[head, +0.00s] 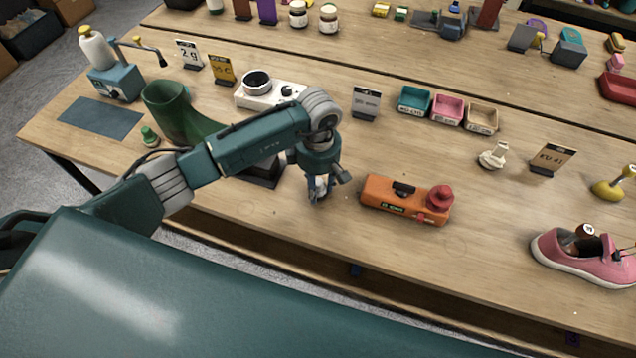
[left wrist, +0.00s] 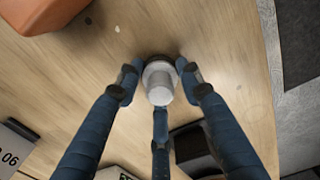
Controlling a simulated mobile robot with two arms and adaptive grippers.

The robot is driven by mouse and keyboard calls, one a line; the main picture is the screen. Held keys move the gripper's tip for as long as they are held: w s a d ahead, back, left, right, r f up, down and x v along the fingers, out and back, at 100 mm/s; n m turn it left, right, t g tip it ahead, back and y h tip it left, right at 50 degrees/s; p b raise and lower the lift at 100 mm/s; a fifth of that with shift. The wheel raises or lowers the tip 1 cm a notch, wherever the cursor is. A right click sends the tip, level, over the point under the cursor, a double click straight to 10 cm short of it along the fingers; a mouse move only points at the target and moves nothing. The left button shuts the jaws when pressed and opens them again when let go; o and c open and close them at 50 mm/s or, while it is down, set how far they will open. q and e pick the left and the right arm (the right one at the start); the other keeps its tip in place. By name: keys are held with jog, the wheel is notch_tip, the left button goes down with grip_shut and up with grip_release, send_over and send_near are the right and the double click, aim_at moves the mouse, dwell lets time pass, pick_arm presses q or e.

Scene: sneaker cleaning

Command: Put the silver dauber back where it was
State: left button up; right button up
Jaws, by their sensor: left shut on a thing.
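The silver dauber (left wrist: 158,84) is a small pale-grey cylinder with a wider collar and a dark rim, seen from above in the left wrist view. My left gripper (left wrist: 159,80) has its blue fingers closed around it. In the head view my left gripper (head: 319,190) points down over the front part of the table, left of an orange box. The dauber is mostly hidden by the fingers there. I cannot tell whether it touches the tabletop. My right gripper is not in view.
The orange box (head: 380,193) with a red knob stands close to the right of the gripper. A black object (head: 266,172) lies close on its left. Several small trays (head: 414,100) and signs are behind. A pink sneaker (head: 590,262) is far right. Bare wood (head: 490,225) lies between.

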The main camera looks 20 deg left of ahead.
aim_at(318, 180)
pick_arm(q)
jog(key=o, duration=0.8)
jog(key=shift+o, duration=1)
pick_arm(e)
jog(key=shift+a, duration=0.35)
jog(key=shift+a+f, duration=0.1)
pick_arm(q)
notch_tip(318, 180, up, 11)
jog(key=b, duration=0.4)
jog(key=shift+w+f, duration=0.1)
jog(key=shift+r, duration=0.65)
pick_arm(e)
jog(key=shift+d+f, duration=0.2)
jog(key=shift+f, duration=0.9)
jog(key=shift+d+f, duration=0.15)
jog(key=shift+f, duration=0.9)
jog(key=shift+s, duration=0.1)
